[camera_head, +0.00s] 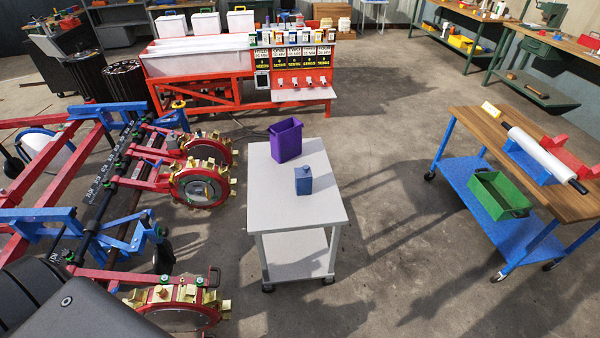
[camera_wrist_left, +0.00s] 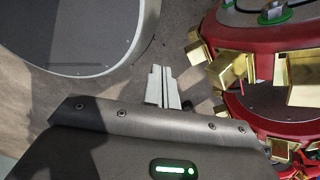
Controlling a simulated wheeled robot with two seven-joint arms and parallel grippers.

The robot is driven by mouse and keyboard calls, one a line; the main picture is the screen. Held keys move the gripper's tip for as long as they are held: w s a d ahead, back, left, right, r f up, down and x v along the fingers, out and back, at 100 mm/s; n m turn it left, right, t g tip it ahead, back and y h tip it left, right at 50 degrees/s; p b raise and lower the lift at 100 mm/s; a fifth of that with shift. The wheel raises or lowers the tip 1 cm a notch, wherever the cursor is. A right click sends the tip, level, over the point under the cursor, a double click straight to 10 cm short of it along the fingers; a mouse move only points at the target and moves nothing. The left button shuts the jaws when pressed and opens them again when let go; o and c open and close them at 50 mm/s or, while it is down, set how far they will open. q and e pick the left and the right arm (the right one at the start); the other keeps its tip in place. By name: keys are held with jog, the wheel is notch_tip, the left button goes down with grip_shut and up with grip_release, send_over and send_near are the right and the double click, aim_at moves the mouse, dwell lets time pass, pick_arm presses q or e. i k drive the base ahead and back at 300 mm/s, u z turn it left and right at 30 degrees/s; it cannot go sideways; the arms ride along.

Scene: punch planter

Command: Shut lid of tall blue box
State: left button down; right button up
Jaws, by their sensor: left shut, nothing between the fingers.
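A small blue box (camera_head: 303,181), upright with a narrow raised part on top, stands on the grey-white cart (camera_head: 325,212) in the head view. It is too small to tell how its lid stands. A taller purple container (camera_head: 286,141) stands just behind it, and its top looks open. In the left wrist view my left gripper (camera_wrist_left: 163,90) is shut and empty, above the floor and beside a red wheel with brass blocks. The blue box does not show there. The left gripper's fingers are not in the head view. My right gripper is in neither view.
The planter with red wheels (camera_head: 203,186) and blue and red bars fills the left side. A wooden-topped blue cart (camera_head: 463,130) stands at the right, with a green bin (camera_head: 497,196) on its lower shelf. Open floor (camera_head: 400,210) lies between the carts.

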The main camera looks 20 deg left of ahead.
aim_at(305, 171)
jog(key=z, duration=0.05)
jog(key=k, duration=1.3)
jog(key=z, duration=0.5)
jog(key=i, duration=1.35)
jog(key=u, duration=0.75)
jog(key=i, duration=0.45)
jog(key=u, duration=0.4)
